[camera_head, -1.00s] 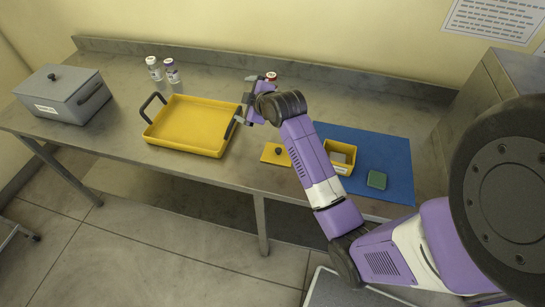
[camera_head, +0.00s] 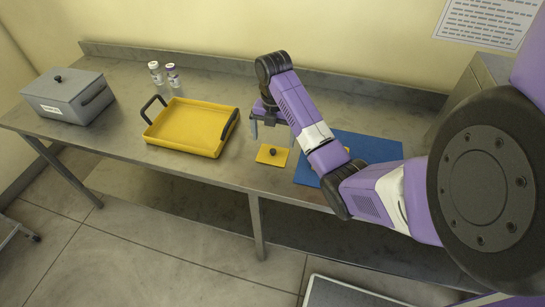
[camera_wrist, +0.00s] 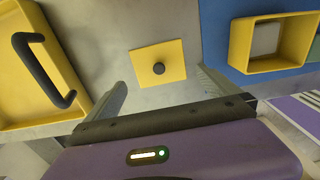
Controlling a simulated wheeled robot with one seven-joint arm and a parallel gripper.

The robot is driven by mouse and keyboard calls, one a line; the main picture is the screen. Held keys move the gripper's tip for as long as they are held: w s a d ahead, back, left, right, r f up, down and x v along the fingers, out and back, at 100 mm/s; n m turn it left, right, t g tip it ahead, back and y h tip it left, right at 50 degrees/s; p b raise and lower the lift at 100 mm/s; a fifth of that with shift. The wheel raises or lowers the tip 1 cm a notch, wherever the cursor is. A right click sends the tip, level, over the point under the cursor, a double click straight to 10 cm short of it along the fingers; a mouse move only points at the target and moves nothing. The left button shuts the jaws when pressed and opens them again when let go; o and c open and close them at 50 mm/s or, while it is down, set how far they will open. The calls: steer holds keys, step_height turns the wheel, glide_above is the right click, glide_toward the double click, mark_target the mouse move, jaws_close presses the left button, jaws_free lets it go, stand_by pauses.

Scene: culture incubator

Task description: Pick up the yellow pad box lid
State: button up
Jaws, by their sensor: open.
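The yellow pad box lid (camera_head: 272,155) is a flat square with a dark round knob. It lies on the metal bench between the yellow tray and the blue mat. In the wrist view the lid (camera_wrist: 158,63) lies ahead of my gripper, roughly centred between the fingers. My gripper (camera_head: 271,128) is open and empty, pointing down above the bench behind the lid. Its two fingers (camera_wrist: 160,90) show wide apart in the wrist view. The yellow pad box (camera_wrist: 270,42) stands open on the blue mat; my arm mostly hides it in the head view.
A yellow tray (camera_head: 190,127) with dark handles stands left of the lid. The blue mat (camera_head: 375,148) lies to the right. Bare bench (camera_head: 250,180) surrounds the lid.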

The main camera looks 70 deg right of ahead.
mark_target(273, 150)
steer(key=shift+f+b, duration=0.8)
steer(key=shift+f, duration=2.45)
steer(key=c, duration=1)
steer(key=shift+o, duration=0.2)
